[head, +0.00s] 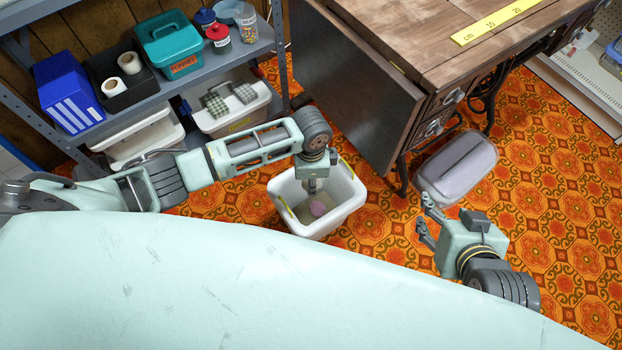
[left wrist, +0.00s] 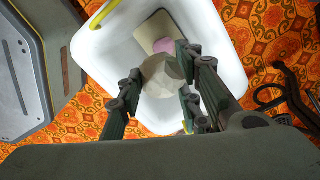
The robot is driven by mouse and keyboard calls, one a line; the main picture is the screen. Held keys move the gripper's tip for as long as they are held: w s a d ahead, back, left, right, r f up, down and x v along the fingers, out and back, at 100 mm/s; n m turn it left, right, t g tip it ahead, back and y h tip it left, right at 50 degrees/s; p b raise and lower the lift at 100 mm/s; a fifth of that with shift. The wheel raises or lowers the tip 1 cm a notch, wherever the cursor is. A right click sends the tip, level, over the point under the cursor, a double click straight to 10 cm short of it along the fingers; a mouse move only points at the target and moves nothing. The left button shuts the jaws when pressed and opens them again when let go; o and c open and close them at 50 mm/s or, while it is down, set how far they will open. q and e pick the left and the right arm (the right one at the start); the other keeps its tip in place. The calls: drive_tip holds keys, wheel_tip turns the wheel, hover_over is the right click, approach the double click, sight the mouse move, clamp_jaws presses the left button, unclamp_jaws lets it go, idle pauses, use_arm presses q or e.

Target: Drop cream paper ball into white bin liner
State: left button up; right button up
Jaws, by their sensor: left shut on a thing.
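The white bin liner (head: 345,212) is an open tub with yellow handles on the orange floor. It also fills much of the left wrist view (left wrist: 103,55). My left gripper (head: 313,190) points down over its opening. In the left wrist view the left gripper (left wrist: 160,88) is shut on the cream paper ball (left wrist: 160,72), which shows between its fingers above the inside of the liner. In the head view I cannot make out the ball. My right gripper (head: 425,218) is empty, with its fingers apart, right of the liner.
A pink item (head: 318,208) and a flat tan item (left wrist: 155,32) lie inside the liner. A wooden sewing table (head: 430,40) stands behind it. A lidded lilac bin (head: 455,168) is to the right. A loaded grey shelf (head: 210,68) is at the left.

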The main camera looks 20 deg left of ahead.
use_arm(q)
drive_tip(key=o, duration=0.8)
drive_tip(key=shift+c, duration=0.2)
wheel_tip(320, 180, up, 12)
drive_tip(key=shift+d, duration=0.1)
idle(0.5)
